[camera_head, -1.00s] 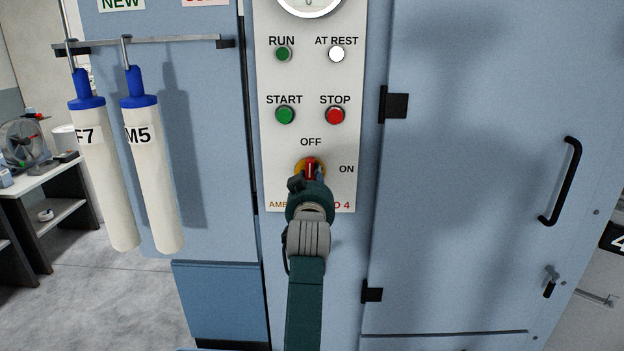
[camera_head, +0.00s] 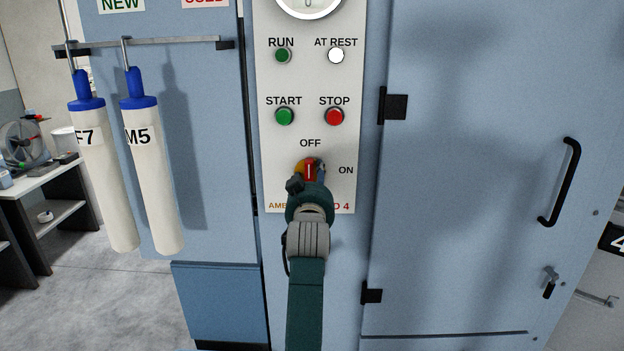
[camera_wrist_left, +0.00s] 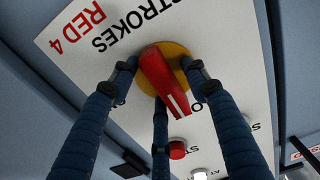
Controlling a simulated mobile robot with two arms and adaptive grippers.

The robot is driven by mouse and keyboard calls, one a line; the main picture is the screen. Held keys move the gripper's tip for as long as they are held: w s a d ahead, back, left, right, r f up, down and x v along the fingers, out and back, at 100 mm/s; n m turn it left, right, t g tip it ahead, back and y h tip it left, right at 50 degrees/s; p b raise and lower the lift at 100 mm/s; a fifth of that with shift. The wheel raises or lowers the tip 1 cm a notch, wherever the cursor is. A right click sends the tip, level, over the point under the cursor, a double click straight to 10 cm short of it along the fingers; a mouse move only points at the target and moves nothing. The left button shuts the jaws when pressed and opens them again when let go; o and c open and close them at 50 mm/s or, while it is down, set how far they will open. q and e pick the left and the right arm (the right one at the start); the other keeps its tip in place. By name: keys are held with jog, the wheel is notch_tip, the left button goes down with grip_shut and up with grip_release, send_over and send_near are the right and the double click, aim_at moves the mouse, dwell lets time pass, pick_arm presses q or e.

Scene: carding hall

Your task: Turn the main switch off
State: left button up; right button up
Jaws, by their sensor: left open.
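The main switch (camera_head: 310,170) is a red handle with a white line on a yellow disc, low on the white panel. Its handle stands upright, with the white line toward the OFF label. It also shows in the left wrist view as the red handle (camera_wrist_left: 160,72), between my fingers. My left gripper (camera_head: 308,177) is open in front of the switch, hiding the disc's lower part. In the left wrist view the fingers of my left gripper (camera_wrist_left: 158,66) are spread around the handle, with gaps beside it. I cannot tell whether any fingertip touches the disc. My right gripper is not in view.
Above the switch are the green START button (camera_head: 285,116), the red STOP button (camera_head: 334,116), a RUN lamp (camera_head: 283,55) and a white AT REST lamp (camera_head: 336,55). Two white tubes (camera_head: 152,175) hang at left. A door handle (camera_head: 563,182) sticks out at right.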

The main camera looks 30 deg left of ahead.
aim_at(312, 137)
pick_arm(q)
notch_tip(312, 137, up, 10)
dwell(0.5)
jog(key=shift+f, duration=0.1)
dwell(0.4)
